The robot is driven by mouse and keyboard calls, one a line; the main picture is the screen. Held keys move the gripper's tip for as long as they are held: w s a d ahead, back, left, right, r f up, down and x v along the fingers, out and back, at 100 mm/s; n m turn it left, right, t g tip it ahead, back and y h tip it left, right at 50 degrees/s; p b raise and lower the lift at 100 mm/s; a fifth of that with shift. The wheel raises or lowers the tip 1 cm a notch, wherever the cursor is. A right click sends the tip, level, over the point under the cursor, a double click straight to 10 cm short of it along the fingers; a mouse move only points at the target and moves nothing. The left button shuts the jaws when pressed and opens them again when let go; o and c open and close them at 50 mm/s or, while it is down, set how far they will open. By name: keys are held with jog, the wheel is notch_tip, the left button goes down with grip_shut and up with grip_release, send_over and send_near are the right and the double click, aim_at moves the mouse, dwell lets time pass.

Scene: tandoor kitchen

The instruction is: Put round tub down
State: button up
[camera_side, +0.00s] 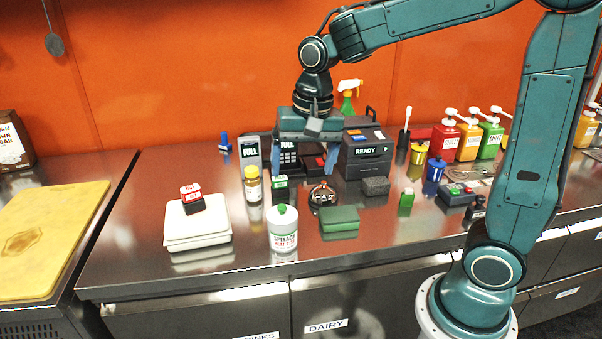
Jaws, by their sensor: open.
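The round tub (283,236), white with a green knob on its lid and a spinach label, stands upright on the steel counter (135,240) near its front edge. My gripper (303,172) points down with its two fingers spread wide. It is up and to the right of the tub in the picture, apart from it. Nothing shows held between the fingers; a dark keypad device (289,154) is seen through the gap.
A white scale (197,232) with a red-and-black block on it is left of the tub. A yellow-capped jar (253,186), a round dial (322,196) and a green pouch (340,222) are close by. Several sauce bottles stand right. The counter's left front is clear.

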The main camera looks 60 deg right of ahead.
jog(key=s+r+n+t, duration=0.3)
jog(key=s+n, duration=0.5)
jog(key=s, duration=0.9)
jog(key=shift+r+n+t, duration=0.2)
jog(key=shift+n+t, duration=0.1)
jog(key=shift+t, duration=0.2)
